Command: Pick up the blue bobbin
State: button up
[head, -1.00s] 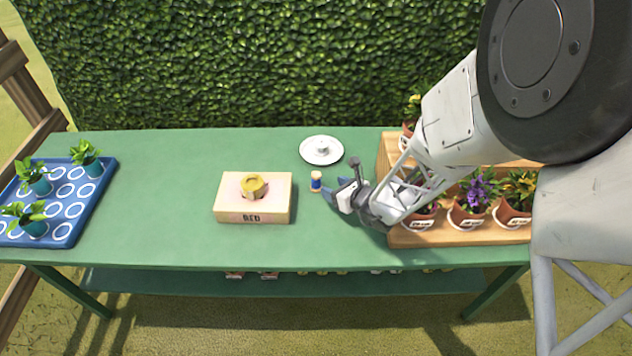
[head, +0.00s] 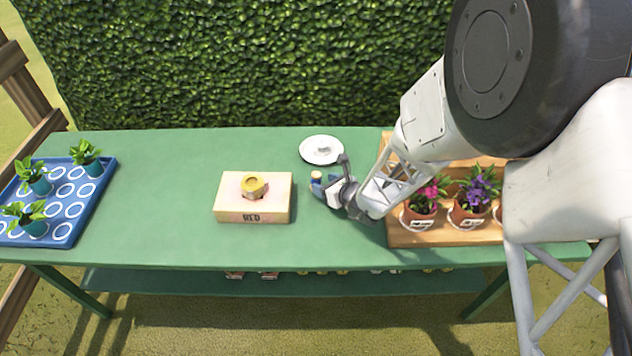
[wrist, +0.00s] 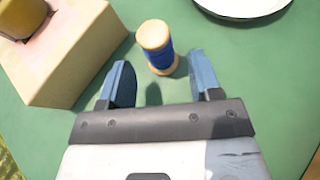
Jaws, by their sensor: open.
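The blue bobbin (wrist: 162,57) stands upright on the green table, with pale wooden ends and blue thread around its middle. In the head view its pale top (head: 316,175) shows just beyond my gripper, which hides most of the rest. My gripper (wrist: 163,72) is open and low over the table. In the wrist view its two blue fingers point toward the bobbin, which stands between and slightly beyond the fingertips, nearer neither finger clearly. No contact shows. In the head view my gripper (head: 325,186) is right at the bobbin.
A pale box (head: 236,214) marked RED, with a yellow object (head: 254,185) on top, stands close on the left. A white round plate or lid (head: 314,157) lies behind. A wooden tray (head: 432,240) of potted flowers is right; a blue tray (head: 57,238) with seedlings is far left.

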aim_at(319, 178)
jog(key=shift+x, duration=1.75)
jog(key=c, duration=1)
jog(key=shift+r, duration=0.7)
notch_tip(319, 178, up, 2)
jog(key=shift+r, duration=0.1)
jog(key=s+d, duration=0.1)
jog(key=s, duration=0.4)
jog(key=s+d+r, duration=0.1)
jog(key=s, duration=0.4)
jog(key=s+d, duration=0.2)
jog(key=s, duration=0.3)
jog(key=shift+s+r, duration=0.15)
jog(key=shift+s, duration=0.15)
